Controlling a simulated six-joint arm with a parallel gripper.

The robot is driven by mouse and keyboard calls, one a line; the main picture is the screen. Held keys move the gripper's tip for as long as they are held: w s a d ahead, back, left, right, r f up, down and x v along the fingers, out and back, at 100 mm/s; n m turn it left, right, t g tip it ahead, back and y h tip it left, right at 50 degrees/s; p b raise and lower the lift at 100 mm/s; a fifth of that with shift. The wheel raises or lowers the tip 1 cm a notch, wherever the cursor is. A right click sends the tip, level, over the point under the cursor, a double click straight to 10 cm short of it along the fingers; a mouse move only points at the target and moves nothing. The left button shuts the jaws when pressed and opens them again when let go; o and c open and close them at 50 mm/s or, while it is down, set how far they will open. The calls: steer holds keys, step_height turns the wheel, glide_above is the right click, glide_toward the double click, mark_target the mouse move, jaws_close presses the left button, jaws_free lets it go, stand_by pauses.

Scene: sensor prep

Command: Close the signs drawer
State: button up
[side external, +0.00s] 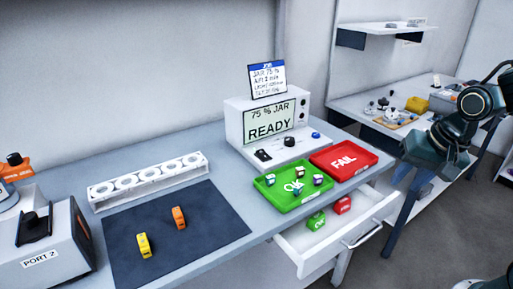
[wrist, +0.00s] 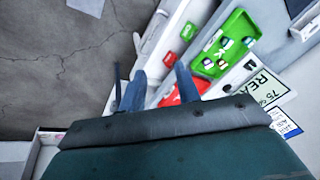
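The white signs drawer (side external: 345,243) is pulled out from under the grey worktable, with a bar handle (side external: 363,236) on its front. A green sign (side external: 316,221) and a red sign (side external: 342,205) lie inside it. In the wrist view the open drawer (wrist: 155,47) shows beyond my fingers, with the red sign (wrist: 170,59), the green sign (wrist: 187,31) and the handle (wrist: 137,44). My gripper (wrist: 160,72) is open and empty, its two blue fingers apart.
A green tray (side external: 270,197) with several small parts and a red FAIL tray (side external: 363,168) stand on the table above the drawer. A white READY instrument (side external: 240,133) is behind them. A second bench (side external: 345,103) stands at the back right. Open floor lies in front of the drawer.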

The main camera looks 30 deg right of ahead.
mark_target(369, 235)
steer(key=w+d+f+m, duration=0.1)
steer(key=d+f+m, duration=0.1)
steer(key=f+m, duration=0.2)
steer(key=w+d+f+m+g, duration=0.1)
steer(key=d+f+m, duration=0.1)
steer(key=f+m, duration=0.2)
step_height(369, 235, down, 2)
steer(key=shift+w+f+m+g, duration=0.2)
steer(key=shift+w+m+g, duration=0.1)
steer(key=shift+w, duration=0.1)
steer(key=shift+f, duration=0.15)
steer(key=shift+w+f, duration=0.45)
steer(key=shift+f, duration=1.75)
steer(key=shift+w+f, duration=0.4)
steer(key=shift+f, duration=1.8)
steer(key=shift+w+f, duration=0.45)
steer(key=shift+f, duration=1.75)
jaws_close()
